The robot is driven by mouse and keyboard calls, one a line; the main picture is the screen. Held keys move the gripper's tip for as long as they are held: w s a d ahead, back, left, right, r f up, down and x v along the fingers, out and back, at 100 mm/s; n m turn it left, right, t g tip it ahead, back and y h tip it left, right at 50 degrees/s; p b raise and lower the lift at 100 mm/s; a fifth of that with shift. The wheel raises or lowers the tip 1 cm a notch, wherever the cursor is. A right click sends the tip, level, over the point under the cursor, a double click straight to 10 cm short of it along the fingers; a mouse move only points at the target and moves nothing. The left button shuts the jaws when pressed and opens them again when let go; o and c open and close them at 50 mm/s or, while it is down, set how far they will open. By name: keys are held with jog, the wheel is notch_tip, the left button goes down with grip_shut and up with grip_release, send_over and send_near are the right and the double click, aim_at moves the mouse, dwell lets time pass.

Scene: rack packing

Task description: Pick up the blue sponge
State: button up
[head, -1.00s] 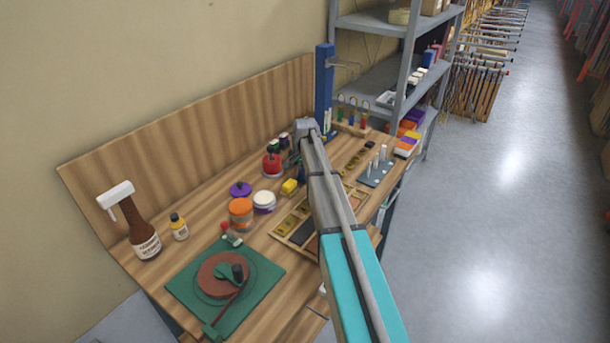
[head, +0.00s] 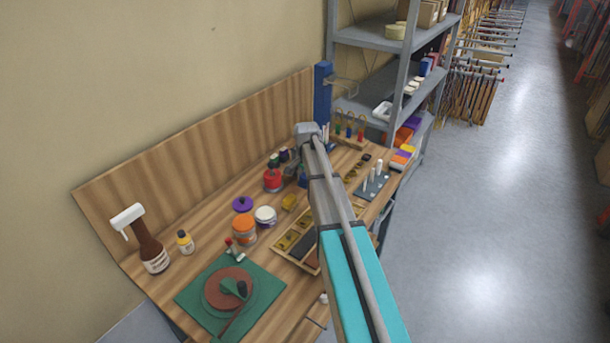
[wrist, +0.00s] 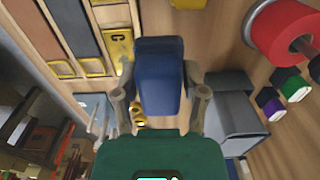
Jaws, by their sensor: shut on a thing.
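The blue sponge (wrist: 160,75) is between the two fingers of my gripper (wrist: 159,92) in the wrist view, with a finger pressed to each side. In the head view a small blue part of the sponge (head: 303,176) shows beside my arm, above the bench. The arm hides most of my gripper (head: 302,165) there. Whether the sponge is clear of the bench is hard to tell.
A wooden bench (head: 212,200) carries a red spool (head: 273,180), jars, a yellow block (head: 289,202) and a compartment tray (head: 282,250). A blue upright post (head: 322,95) and grey shelves (head: 385,40) stand behind. The floor (head: 500,200) at right is open.

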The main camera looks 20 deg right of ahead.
jog(key=s+a+r+p, duration=0.1)
jog(key=s+r+p, duration=0.2)
jog(key=s, duration=0.6)
jog(key=shift+a+r+p, duration=0.3)
jog(key=shift+a+r, duration=0.1)
jog(key=shift+r, duration=0.3)
jog(key=shift+s, duration=0.1)
jog(key=o, duration=0.5)
jog(key=shift+c, duration=0.2)
jog(key=c, duration=0.4)
jog(key=w+a+m, duration=0.1)
jog(key=a+m, duration=0.1)
jog(key=a, duration=0.2)
jog(key=w+a+f+m+b, duration=0.1)
jog(key=w+a+m, duration=0.1)
jog(key=a+m, duration=0.1)
jog(key=w+a+m, duration=0.1)
jog(key=a+m, duration=0.2)
jog(key=a, duration=0.3)
jog(key=shift+w+f+b, duration=0.3)
jog(key=shift+w, duration=0.1)
jog(key=shift+w+a+m, duration=0.15)
jog(key=shift+a+m, duration=0.35)
jog(key=shift+a, duration=0.4)
